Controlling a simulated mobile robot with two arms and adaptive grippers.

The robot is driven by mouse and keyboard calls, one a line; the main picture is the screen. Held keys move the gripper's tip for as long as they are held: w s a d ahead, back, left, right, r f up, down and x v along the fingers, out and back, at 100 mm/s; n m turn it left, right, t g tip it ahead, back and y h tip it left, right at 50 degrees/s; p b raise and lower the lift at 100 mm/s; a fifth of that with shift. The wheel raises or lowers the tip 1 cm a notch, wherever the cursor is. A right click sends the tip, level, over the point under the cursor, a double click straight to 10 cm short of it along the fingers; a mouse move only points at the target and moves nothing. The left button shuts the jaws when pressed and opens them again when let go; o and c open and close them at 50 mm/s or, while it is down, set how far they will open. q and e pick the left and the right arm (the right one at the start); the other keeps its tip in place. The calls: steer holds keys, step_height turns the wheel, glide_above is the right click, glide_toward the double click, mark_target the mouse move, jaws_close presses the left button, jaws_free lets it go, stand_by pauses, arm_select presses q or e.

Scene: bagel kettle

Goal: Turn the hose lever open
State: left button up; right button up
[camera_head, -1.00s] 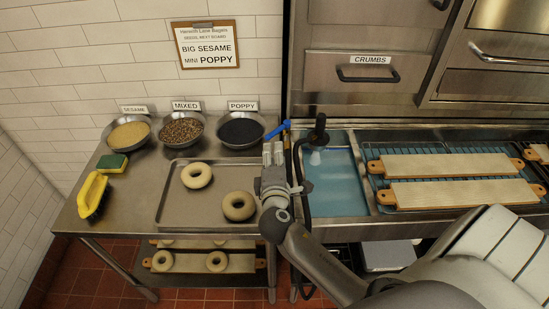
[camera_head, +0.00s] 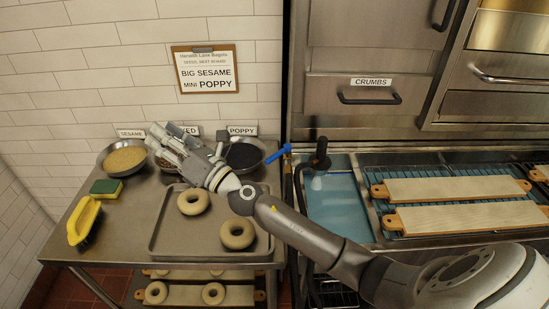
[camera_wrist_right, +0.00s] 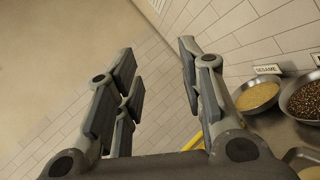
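The blue lever (camera_head: 278,153) sits at the left edge of the sink, by the right rear corner of the seed table. It slants up to the right. A black hose (camera_head: 299,195) with a black spray head (camera_head: 320,153) is just right of it. My right gripper (camera_head: 158,136) is left of the lever, apart from it, over the mixed seed bowl and partly hiding it. In the right wrist view the fingers (camera_wrist_right: 157,65) are spread with nothing between them. My left gripper is not in view.
The sesame bowl (camera_head: 124,158) and poppy bowl (camera_head: 243,155) flank my right gripper. A tray (camera_head: 205,240) with two bagels lies below my arm. A sponge (camera_head: 106,187) and a yellow brush (camera_head: 83,220) lie at left. Boards (camera_head: 470,217) lie right of the blue sink (camera_head: 337,205).

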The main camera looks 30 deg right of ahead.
steer(key=a+n+g+y+b, duration=0.1)
steer(key=a+n+g+y, duration=0.45)
steer(key=n, duration=0.45)
steer(key=n+g+h+b, duration=0.7)
steer(key=n+g+h, duration=0.5)
steer(key=h, duration=0.3)
glide_toward(275, 154)
steer(key=shift+y, duration=0.25)
steer(key=p+x, duration=0.1)
steer(key=x, duration=0.3)
steer(key=p+x, duration=0.1)
steer(key=x, duration=0.3)
steer(key=shift+d+f, duration=0.2)
steer(key=shift+f, duration=0.1)
jaws_close()
